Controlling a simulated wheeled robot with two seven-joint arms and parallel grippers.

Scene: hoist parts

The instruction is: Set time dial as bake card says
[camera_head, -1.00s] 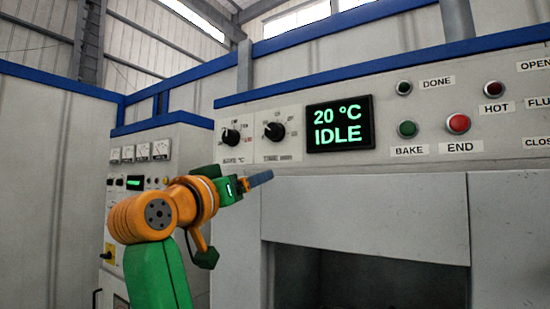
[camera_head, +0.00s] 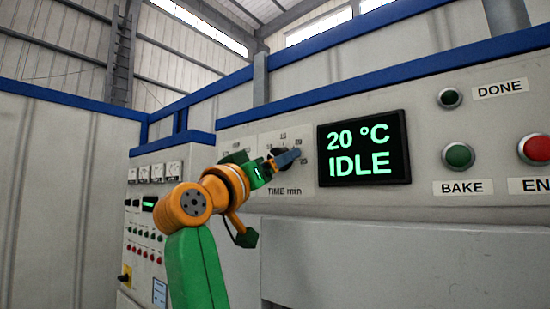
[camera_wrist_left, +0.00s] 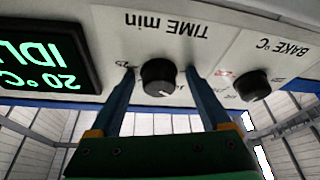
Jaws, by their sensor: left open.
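The TIME min dial is a black knob on the grey oven panel, shown upside down in the left wrist view (camera_wrist_left: 158,77). A pale mark shows near its lower edge there; its exact setting is unclear. My left gripper (camera_wrist_left: 160,73) is open, with one blue finger on each side of the knob; contact is unclear. In the head view the gripper (camera_head: 288,160) partly covers the time dial. The display (camera_head: 363,149) reads 20 °C and IDLE. I cannot make out a bake card. My right gripper is not in view.
The BAKE °C dial (camera_wrist_left: 254,84) is beside the time dial and mostly hidden behind my arm in the head view. The green BAKE button (camera_head: 458,156), red END button (camera_head: 535,149) and DONE lamp (camera_head: 450,98) are to the right. A cabinet with meters (camera_head: 158,173) stands left.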

